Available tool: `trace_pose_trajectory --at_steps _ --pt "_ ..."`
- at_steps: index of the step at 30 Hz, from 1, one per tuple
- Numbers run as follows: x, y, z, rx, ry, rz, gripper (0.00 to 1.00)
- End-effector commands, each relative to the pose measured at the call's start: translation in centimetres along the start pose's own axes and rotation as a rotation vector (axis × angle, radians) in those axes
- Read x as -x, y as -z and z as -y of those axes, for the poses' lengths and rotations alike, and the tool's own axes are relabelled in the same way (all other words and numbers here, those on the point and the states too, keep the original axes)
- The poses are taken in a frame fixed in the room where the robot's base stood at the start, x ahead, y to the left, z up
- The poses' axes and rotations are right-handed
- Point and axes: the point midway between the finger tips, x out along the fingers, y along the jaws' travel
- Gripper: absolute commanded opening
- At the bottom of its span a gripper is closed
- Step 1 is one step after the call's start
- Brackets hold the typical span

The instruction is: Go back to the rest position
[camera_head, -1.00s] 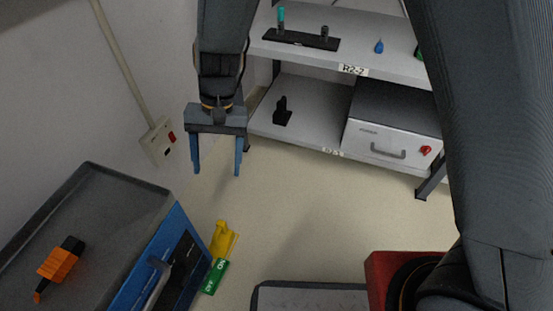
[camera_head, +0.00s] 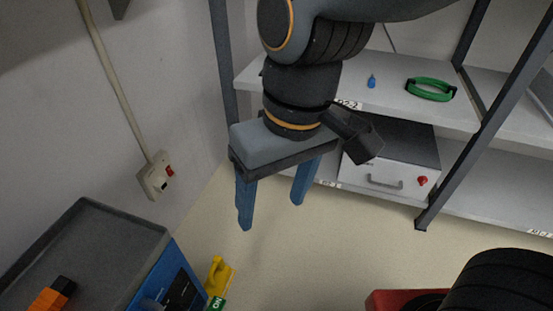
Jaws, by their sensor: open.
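My gripper (camera_head: 272,214) hangs in the upper middle of the head view, pointing down. Its two blue fingers are spread apart with nothing between them. It is in front of the metal shelf unit and above open floor, apart from everything around it. My arm hides the left part of the shelves.
A shelf unit (camera_head: 457,118) at the back holds a blue item (camera_head: 372,81), a green ring (camera_head: 431,89) and a white drawer box (camera_head: 385,178). A grey-topped blue cart (camera_head: 95,240) with an orange tool (camera_head: 50,297) stands lower left. A yellow item (camera_head: 218,275) is beside it. Mid floor is clear.

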Motion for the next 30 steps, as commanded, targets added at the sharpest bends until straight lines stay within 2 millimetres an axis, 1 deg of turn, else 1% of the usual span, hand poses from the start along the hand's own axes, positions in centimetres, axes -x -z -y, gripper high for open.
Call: trace_pose_trajectory --at_steps 15,30 --pt "0.1 0.0 0.0 -0.001 0.000 0.000 0.65" --pt "1.2 0.0 0.1 -0.028 0.008 -0.005 0.65"
